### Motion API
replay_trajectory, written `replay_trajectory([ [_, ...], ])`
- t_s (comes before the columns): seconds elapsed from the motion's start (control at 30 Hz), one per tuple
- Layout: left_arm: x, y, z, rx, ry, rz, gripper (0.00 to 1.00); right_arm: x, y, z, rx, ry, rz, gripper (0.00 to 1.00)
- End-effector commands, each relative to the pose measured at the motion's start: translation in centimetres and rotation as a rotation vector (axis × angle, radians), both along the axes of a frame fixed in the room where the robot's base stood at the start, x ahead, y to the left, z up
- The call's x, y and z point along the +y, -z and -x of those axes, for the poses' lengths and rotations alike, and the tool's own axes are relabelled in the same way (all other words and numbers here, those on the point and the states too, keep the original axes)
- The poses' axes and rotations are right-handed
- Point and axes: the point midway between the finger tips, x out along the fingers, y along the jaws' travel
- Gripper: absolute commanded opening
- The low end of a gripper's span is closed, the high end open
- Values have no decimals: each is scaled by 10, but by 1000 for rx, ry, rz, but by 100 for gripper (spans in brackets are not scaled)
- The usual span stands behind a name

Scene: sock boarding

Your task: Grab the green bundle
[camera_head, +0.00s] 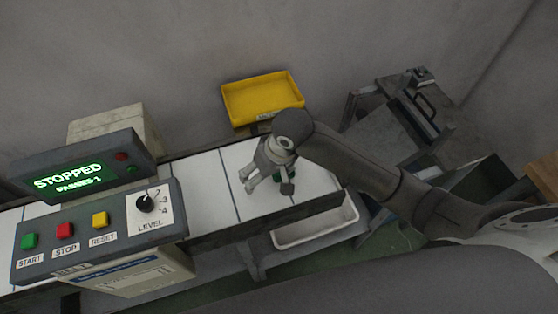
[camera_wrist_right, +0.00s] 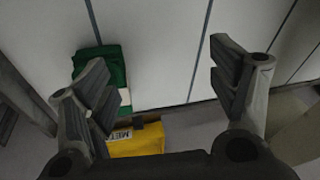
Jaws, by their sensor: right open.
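The green bundle (camera_wrist_right: 101,58), with a white band at its near end, lies on the white slatted belt (camera_wrist_right: 160,45) in the right wrist view. It sits at the left, just beyond the left finger, which hides part of it. My right gripper (camera_wrist_right: 168,75) is open and empty, with bare belt between its fingers. In the head view my right gripper (camera_head: 268,186) is over the right end of the belt, and only a little green shows behind its fingers. I cannot tell whether a finger touches the bundle. My left gripper is not in view.
A control panel (camera_head: 95,230) reading STOPPED stands over the belt's left part. A yellow bin (camera_head: 262,98) is behind the belt. A white tray (camera_head: 315,226) sits below its front edge. A dark cart (camera_head: 405,120) stands at the back right.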

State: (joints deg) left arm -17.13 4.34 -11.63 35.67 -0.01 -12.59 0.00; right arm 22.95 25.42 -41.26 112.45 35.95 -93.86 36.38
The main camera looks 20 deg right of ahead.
Motion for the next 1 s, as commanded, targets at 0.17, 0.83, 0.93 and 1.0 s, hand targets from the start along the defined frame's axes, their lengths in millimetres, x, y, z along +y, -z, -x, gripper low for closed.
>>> replay_trajectory([
  [0.17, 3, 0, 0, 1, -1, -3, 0, -29, -27, -33, 46, 84, 99, 80],
  [0.83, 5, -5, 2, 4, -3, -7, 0, -62, -1, -60, 94, 207, 181, 80],
  [0.93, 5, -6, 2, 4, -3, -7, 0, -62, 4, -62, 92, 207, 182, 80],
  [1.0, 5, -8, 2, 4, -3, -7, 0, -62, 8, -63, 92, 208, 181, 80],
])
